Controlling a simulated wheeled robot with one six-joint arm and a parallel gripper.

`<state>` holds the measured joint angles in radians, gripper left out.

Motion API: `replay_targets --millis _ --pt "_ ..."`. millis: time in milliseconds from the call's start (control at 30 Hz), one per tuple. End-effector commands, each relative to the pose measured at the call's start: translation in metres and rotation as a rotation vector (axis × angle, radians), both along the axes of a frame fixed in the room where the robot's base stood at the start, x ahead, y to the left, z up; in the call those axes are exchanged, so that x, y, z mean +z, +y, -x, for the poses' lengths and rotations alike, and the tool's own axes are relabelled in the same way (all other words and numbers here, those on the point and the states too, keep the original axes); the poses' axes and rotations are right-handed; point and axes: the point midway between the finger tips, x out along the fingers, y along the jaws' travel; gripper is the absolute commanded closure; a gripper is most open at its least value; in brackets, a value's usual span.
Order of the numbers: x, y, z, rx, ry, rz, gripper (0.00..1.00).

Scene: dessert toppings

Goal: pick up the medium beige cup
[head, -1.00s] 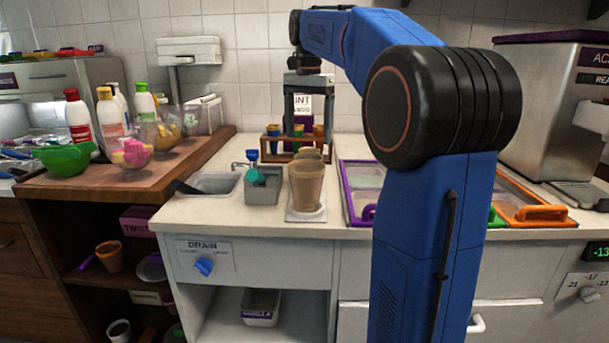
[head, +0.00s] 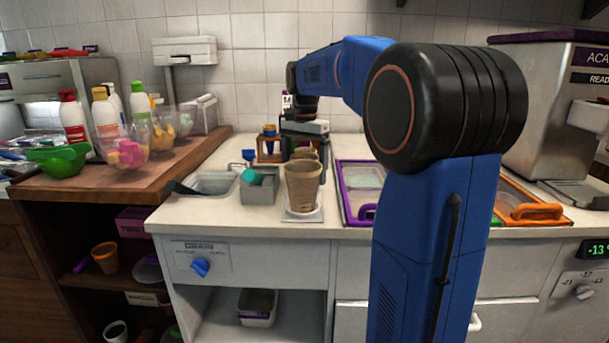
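Several beige cups stand in a row running away from me on the counter. The front beige cup (head: 303,187) is upright on a white square pad (head: 302,216). Only the upper part of another beige cup (head: 305,153) shows behind it. I cannot tell which is the medium one. My gripper (head: 304,144) points down, low over the back of this row. Its fingers look spread apart, but their tips are largely hidden behind the cups. I cannot tell whether they touch a cup.
A wooden rack (head: 270,153) with blue and orange cups stands behind and left. A grey box (head: 259,190) with a teal scoop and a small sink (head: 212,184) lie left. Purple-rimmed (head: 346,197) and orange-handled (head: 538,211) trays sit right. Clear bowls and bottles stand on the wooden counter (head: 95,182).

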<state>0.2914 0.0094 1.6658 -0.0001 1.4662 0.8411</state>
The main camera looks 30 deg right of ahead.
Motion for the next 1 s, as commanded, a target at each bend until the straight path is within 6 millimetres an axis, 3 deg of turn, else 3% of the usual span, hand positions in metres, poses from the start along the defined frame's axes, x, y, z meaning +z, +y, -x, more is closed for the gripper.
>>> replay_targets --millis 267,467,767,1000 --pt "-0.004 0.000 0.000 0.000 0.000 0.000 0.17" --pt "-0.004 0.000 0.000 0.000 0.000 0.000 0.59" --pt "-0.002 0.000 0.000 0.000 0.000 0.000 0.60" --pt "0.025 0.000 -0.001 0.000 -0.003 0.001 0.60"
